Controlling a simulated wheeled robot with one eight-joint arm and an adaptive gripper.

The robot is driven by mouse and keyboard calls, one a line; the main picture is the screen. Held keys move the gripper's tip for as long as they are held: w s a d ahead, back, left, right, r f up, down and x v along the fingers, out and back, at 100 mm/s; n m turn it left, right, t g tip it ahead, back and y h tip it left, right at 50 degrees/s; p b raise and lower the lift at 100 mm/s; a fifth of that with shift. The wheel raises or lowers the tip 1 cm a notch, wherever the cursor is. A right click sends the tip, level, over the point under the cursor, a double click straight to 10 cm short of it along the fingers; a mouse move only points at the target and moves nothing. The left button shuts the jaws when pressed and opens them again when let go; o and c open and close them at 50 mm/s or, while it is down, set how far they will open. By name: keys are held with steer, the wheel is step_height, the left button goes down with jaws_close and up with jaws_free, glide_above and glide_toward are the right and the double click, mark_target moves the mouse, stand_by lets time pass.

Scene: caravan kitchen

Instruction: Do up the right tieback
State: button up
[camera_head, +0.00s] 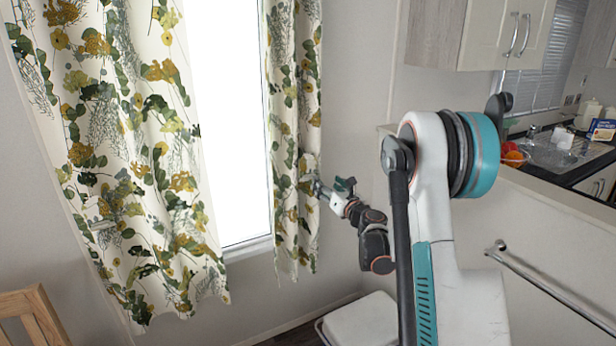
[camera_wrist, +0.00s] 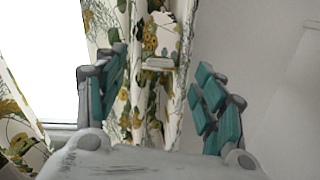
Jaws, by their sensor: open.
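The right curtain (camera_head: 288,130), white with green and mustard leaves, hangs straight at the right of the bright window. My gripper (camera_head: 322,188) is at this curtain's right edge, around mid-height. In the wrist view my gripper (camera_wrist: 160,72) is open, with a teal-padded finger on each side of the curtain (camera_wrist: 130,105). A small pale band or tab (camera_wrist: 160,63) crosses the cloth between the fingers; it may be the right tieback, but its ends are not clear. I cannot tell whether the fingers touch the cloth.
The left curtain (camera_head: 120,150) hangs wide at the window's left. Bare wall (camera_head: 350,90) lies right of the right curtain. A white-topped stool or bin (camera_head: 362,322) stands below my arm. A metal rail (camera_head: 550,280) and the kitchen counter with sink (camera_head: 548,155) are at the right.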

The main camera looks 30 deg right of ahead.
mark_target(310, 176)
steer(key=w+f+b, duration=0.1)
steer(key=w, duration=0.3)
steer(key=w+f+n+b, duration=0.1)
steer(key=w, duration=0.4)
steer(key=w+f+n+b, duration=0.1)
steer(key=w, duration=0.4)
steer(key=shift+d+f+y, duration=0.1)
steer(key=shift+f+y, duration=0.05)
steer(key=shift+y, duration=0.15)
steer(key=shift+s, duration=0.1)
steer(key=c, duration=1.4)
